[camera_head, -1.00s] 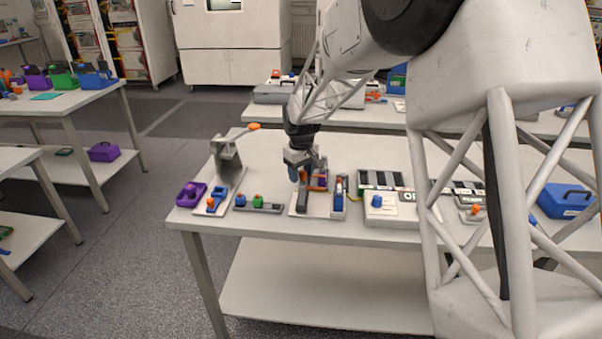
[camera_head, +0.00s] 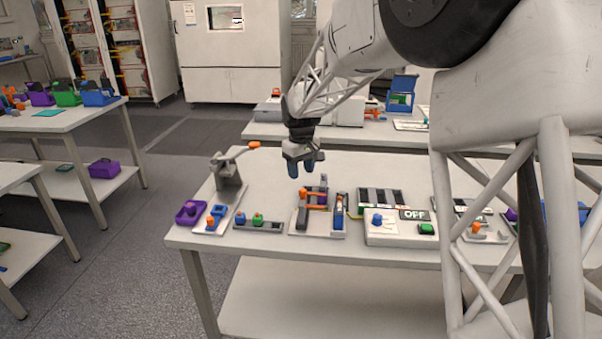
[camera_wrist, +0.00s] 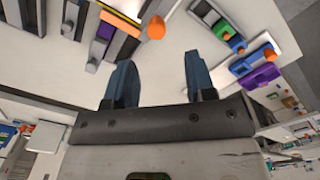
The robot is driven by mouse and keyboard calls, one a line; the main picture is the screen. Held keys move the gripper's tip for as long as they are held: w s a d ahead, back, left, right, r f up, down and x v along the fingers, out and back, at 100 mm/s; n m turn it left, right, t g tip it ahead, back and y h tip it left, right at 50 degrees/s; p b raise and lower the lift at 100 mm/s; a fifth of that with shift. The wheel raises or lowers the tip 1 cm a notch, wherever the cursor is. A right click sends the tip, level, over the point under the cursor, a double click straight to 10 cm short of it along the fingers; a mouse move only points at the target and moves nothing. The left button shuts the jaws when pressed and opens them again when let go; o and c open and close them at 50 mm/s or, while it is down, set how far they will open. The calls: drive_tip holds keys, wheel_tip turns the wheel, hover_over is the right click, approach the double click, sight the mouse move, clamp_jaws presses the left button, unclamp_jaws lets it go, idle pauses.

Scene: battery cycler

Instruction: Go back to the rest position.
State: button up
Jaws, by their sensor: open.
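My gripper (camera_head: 306,168) is in the air above the back part of the white table (camera_head: 370,166), above and behind the fixture with the orange clamp (camera_head: 314,200). Its two blue fingers are apart with nothing between them. They also show open and empty in the wrist view (camera_wrist: 158,82), over bare tabletop. The fixture sits on a pale base plate and holds a dark block and a blue part. My arm comes down from the upper right.
Left of the fixture stand a lever press (camera_head: 228,172), a purple tray (camera_head: 190,213) and a dark rack with small blue and green parts (camera_head: 258,224). Right of it is a box with an OFF display (camera_head: 413,214). Another table (camera_head: 268,130) stands behind.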

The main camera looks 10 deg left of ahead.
drive_tip(key=s+d+r+m, duration=0.1)
drive_tip(key=s+d+r, duration=0.2)
drive_tip(key=s+d, duration=0.35)
drive_tip(key=s+d+r+m+t, duration=0.1)
drive_tip(key=s+d+r+m, duration=0.15)
drive_tip(key=s+d, duration=0.35)
drive_tip(key=s+d+r+m, duration=0.1)
drive_tip(key=s+d+r, duration=0.35)
drive_tip(key=s, duration=0.35)
drive_tip(key=s+d+f+m, duration=0.1)
drive_tip(key=s+d, duration=0.2)
drive_tip(key=s, duration=0.5)
drive_tip(key=s+d+f+m+t, duration=0.1)
drive_tip(key=s+d, duration=0.3)
drive_tip(key=s, duration=0.5)
drive_tip(key=s+d+f+m, duration=0.2)
drive_tip(key=s+d+f, duration=0.1)
drive_tip(key=s, duration=0.6)
drive_tip(key=shift+s+d+m+t, duration=0.25)
drive_tip(key=shift+d+m+t, duration=0.1)
drive_tip(key=shift+d, duration=0.35)
